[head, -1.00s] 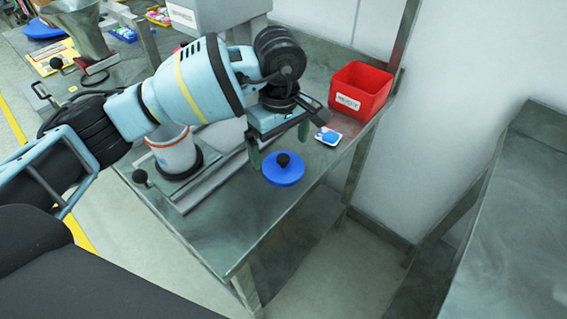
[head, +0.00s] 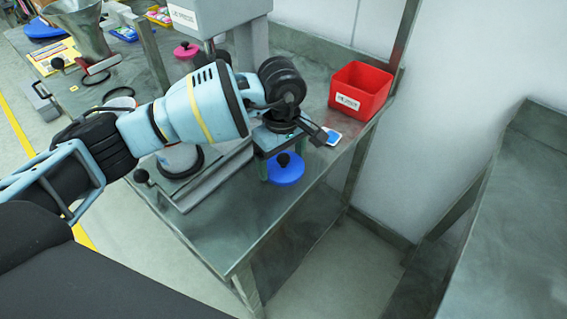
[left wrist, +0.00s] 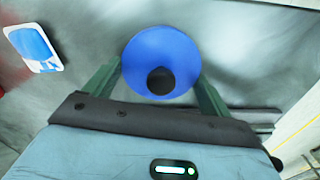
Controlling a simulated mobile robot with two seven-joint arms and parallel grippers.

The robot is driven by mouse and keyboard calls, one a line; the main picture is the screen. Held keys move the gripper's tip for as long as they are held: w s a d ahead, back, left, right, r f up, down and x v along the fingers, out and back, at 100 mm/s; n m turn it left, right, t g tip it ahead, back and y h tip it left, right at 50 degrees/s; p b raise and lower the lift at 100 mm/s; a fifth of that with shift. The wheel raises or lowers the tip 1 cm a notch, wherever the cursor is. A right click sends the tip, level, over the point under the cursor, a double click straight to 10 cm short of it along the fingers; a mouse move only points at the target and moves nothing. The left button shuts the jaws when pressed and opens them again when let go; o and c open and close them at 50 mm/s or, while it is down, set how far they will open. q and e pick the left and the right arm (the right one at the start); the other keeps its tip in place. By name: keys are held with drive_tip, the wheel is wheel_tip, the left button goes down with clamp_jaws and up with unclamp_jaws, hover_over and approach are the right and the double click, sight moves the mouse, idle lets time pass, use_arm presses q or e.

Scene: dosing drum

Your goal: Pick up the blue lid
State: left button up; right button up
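The blue lid (head: 286,170) lies flat on the metal table, with a round black knob on top. It also shows in the left wrist view (left wrist: 158,52), knob facing the camera. My left gripper (head: 283,170) is above the lid, pointing down. In the left wrist view its two green fingers (left wrist: 160,82) are apart, one on each side of the lid's near part, with the black knob between them. Nothing is held; I cannot tell whether the fingers touch the lid's rim. My right gripper is not in view.
A red bin (head: 360,90) stands at the table's back right, with a small blue-and-white packet (head: 327,136) near it. A grey machine (head: 215,15) stands behind my left arm. A pink lid (head: 186,50) lies further back. The table's front right is clear.

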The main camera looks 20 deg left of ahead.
sight(282, 157)
use_arm(q)
drive_tip(key=shift+c, duration=1.2)
drive_tip(key=shift+r, duration=0.15)
drive_tip(key=shift+r, duration=0.6)
wheel_tip(282, 157, up, 2)
drive_tip(key=shift+s+r, duration=0.1)
drive_tip(key=shift+s, duration=0.05)
drive_tip(key=s+d, duration=0.1)
drive_tip(key=s, duration=0.4)
drive_tip(key=s+d+r, duration=0.1)
drive_tip(key=s, duration=0.4)
drive_tip(key=s+d+b, duration=0.1)
drive_tip(key=s, duration=0.4)
drive_tip(key=shift+s+r, duration=0.15)
drive_tip(key=shift+s, duration=0.05)
